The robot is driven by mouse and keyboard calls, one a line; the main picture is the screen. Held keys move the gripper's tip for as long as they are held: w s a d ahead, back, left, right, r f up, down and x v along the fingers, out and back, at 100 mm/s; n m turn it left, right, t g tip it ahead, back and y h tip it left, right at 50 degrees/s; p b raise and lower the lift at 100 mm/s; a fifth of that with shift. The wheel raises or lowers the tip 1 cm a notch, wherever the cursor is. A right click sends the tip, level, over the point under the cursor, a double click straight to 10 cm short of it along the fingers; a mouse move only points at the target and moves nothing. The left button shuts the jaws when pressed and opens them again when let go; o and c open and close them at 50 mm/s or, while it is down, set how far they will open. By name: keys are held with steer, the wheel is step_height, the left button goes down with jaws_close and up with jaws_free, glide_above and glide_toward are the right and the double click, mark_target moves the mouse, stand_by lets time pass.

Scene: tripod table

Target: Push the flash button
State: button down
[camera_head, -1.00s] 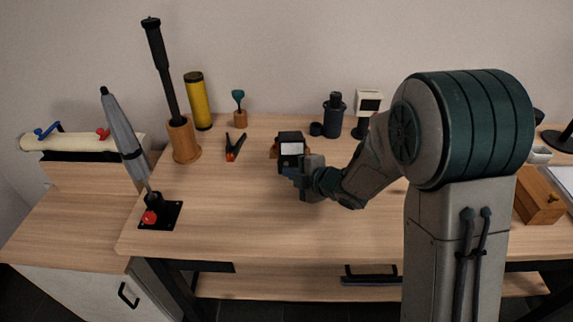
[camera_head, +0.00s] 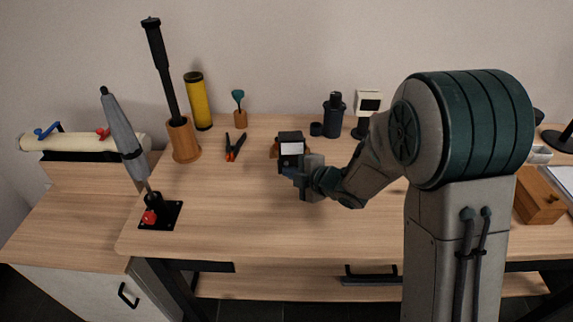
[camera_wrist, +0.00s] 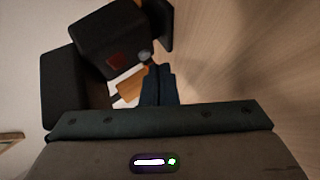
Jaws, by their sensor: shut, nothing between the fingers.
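A black flash unit with a pale front panel (camera_head: 291,149) stands on the table, just beyond my gripper. In the wrist view a black block (camera_wrist: 105,40) of it carries a dark red square (camera_wrist: 116,61) and a small grey round button (camera_wrist: 145,56). I cannot tell for sure that this is the flash button. My gripper (camera_head: 289,173) is shut and empty. In the wrist view its dark blue fingertips (camera_wrist: 158,72) are close to the grey button; I cannot tell whether they touch it. My gripper hides the unit's lower part in the head view.
Red-and-black pliers (camera_head: 234,147) lie left of the unit. A wooden holder (camera_head: 183,140) and yellow cylinder (camera_head: 198,100) stand further left. A dark cylinder (camera_head: 333,116) and white-faced device (camera_head: 368,103) stand behind my arm.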

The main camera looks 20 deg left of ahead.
steer(key=shift+w+a, duration=0.1)
steer(key=shift+w, duration=0.25)
steer(key=shift+w+a, duration=0.1)
steer(key=shift+w, duration=0.25)
stand_by(0.6)
steer(key=shift+s+d+b, duration=0.25)
steer(key=shift+s+b, duration=0.3)
steer(key=shift+s, duration=0.2)
steer(key=shift+s+d+b, duration=0.35)
steer(key=shift+s, duration=0.6)
steer(key=shift+s+d+b, duration=0.3)
steer(key=shift+s, duration=0.65)
steer(key=shift+s+d+b, duration=0.35)
steer(key=shift+s, duration=0.6)
